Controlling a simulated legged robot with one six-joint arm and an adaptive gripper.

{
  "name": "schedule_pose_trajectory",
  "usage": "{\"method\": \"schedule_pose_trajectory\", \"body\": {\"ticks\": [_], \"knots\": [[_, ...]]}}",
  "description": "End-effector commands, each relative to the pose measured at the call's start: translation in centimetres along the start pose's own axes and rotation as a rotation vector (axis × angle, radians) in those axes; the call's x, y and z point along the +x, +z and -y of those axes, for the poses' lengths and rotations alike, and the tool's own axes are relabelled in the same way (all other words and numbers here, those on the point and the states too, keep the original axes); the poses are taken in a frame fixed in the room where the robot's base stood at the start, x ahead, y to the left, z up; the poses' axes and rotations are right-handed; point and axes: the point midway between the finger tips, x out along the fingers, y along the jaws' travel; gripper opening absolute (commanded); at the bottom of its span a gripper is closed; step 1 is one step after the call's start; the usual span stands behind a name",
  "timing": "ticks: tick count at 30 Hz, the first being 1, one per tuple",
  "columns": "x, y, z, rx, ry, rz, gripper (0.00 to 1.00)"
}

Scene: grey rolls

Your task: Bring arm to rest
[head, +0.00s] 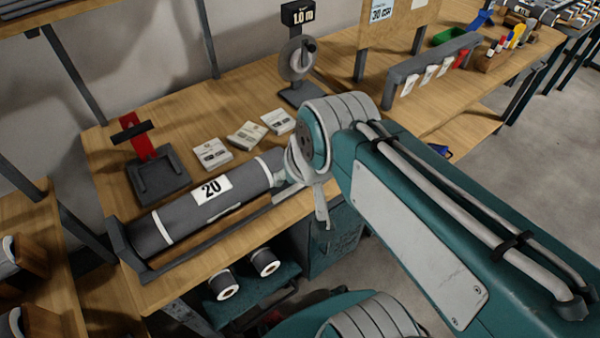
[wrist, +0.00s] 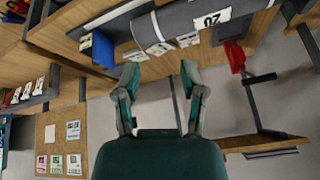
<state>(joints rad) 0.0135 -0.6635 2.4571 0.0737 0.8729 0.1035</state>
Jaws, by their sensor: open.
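My gripper (wrist: 160,80) is open and empty in the wrist view, its two fingers apart with bench and wall behind them. In the head view my arm reaches in from the right over the bench, and its wrist end hides most of the gripper. A large dark grey roll (head: 183,224) labelled 20 lies in a cradle along the bench's front edge, left of my wrist. The roll also shows upside down at the top of the wrist view (wrist: 178,22). I cannot tell the exact gap between gripper and roll.
The wooden bench (head: 105,165) holds a red-handled tool (head: 140,145), label packs (head: 246,134), a stand marked 1.0 m (head: 297,55) and a grey rack (head: 430,72). Small rolls (head: 222,284) sit on a low shelf. Bare floor (head: 520,170) shows at right.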

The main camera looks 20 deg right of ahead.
Motion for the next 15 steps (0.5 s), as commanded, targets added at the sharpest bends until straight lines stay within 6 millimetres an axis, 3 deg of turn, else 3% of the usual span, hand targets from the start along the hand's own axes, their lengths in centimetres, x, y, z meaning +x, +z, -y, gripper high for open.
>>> {"method": "schedule_pose_trajectory", "body": {"ticks": [6, 15], "knots": [[-0.9, 1.9, -1.0, -0.161, 0.049, -0.019, 0.53], [-0.9, 1.9, -1.0, -0.166, 0.05, -0.018, 0.53]]}}
